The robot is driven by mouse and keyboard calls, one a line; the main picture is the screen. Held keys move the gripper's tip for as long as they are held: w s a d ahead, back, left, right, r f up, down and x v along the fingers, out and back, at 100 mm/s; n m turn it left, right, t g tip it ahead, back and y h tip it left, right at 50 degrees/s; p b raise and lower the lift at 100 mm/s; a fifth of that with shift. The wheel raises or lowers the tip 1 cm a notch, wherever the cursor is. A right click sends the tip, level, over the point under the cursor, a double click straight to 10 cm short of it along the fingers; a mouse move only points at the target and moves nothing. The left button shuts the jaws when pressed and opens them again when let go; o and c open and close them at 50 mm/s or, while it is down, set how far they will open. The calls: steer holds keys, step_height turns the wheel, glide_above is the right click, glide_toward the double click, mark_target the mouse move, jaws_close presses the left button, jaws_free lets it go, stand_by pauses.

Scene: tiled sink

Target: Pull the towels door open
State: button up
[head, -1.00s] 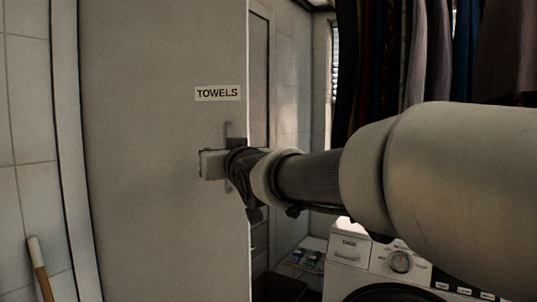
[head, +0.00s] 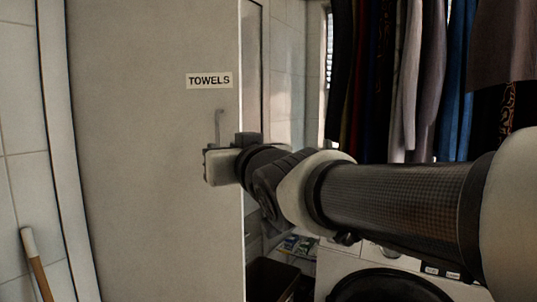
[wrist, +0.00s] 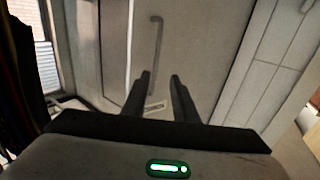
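The towels door (head: 140,150) is a tall pale panel with a "TOWELS" label (head: 209,81). Its slim vertical metal handle (head: 219,126) shows below the label near the right edge, with its lower part hidden behind my gripper (head: 215,165). In the wrist view the handle (wrist: 155,45) runs down toward the fingers, and the label (wrist: 154,106) appears upside down. My gripper (wrist: 160,76) has its two dark fingers apart, with nothing seen held between them. The handle lies near the left finger; I cannot tell whether they touch.
A washing machine (head: 340,265) stands at the lower right, under hanging clothes (head: 400,75). A dark bin (head: 272,279) sits beside it. A wooden-handled stick (head: 36,264) leans by the tiled wall at left.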

steer(key=v, duration=0.8)
steer(key=shift+s, duration=0.2)
